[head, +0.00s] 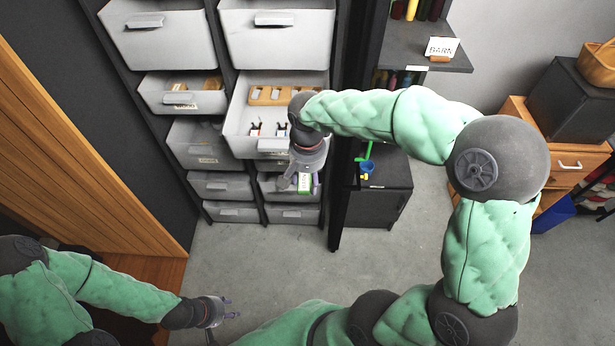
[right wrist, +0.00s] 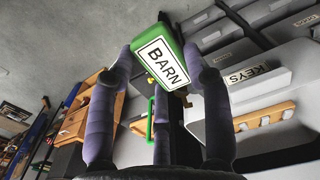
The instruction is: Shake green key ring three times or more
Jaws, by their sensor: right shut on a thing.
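The green key ring (head: 305,184) has a green tag with a white BARN label. My right gripper (head: 301,185) is shut on it and holds it in the air in front of the open drawer. In the right wrist view the green tag (right wrist: 172,64) sits tilted between the two fingers of the right gripper (right wrist: 158,56); something small and brass-coloured shows beside it. My left gripper (head: 228,308) is low at the left, above the floor, with its fingers apart and nothing between them.
The open drawer (head: 238,117) holds a wooden rack (head: 284,95) and red-and-white tags; a KEYS label (right wrist: 242,76) shows in the right wrist view. Other drawers surround it. A dark cabinet (head: 380,205) stands to the right. The floor in front is clear.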

